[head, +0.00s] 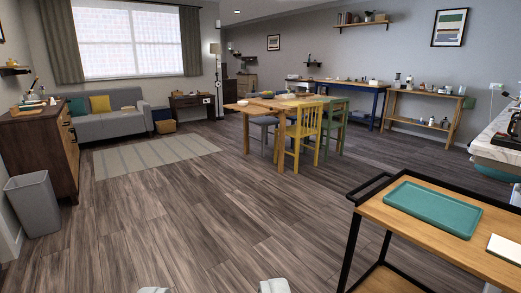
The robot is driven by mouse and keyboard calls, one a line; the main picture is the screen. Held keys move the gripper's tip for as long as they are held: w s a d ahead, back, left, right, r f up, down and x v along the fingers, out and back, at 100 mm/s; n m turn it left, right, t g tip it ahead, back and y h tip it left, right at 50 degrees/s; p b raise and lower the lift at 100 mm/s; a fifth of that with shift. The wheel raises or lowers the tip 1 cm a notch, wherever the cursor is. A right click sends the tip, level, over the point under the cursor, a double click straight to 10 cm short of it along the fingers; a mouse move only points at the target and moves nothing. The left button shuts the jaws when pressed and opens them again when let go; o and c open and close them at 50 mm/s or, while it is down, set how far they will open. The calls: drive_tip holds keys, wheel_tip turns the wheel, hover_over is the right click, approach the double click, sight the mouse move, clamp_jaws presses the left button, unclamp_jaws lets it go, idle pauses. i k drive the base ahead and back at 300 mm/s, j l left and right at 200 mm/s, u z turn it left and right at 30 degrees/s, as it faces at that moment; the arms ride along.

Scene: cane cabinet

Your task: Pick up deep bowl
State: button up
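I cannot make out a deep bowl for certain in the head view. Small dishes, too small to identify, stand on the wooden dining table (257,106) across the room. Small items on the dark wooden cabinet (38,150) at the left are also unclear. My gripper (214,289) shows only as two pale fingertips at the bottom edge. They are wide apart, with bare floor between them, far from the table and cabinet.
A cart (362,203) with a teal tray (435,208) stands close at right. A grey bin (35,204) is at left. A yellow chair (304,128) blocks part of the dining table. A sofa (98,127) and striped rug (150,155) lie beyond. The middle floor is clear.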

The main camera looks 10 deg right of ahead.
sight(243, 104)
drive_tip(key=i, duration=5.6)
drive_tip(key=i+j+z, duration=0.15)
drive_tip(key=i, duration=1.5)
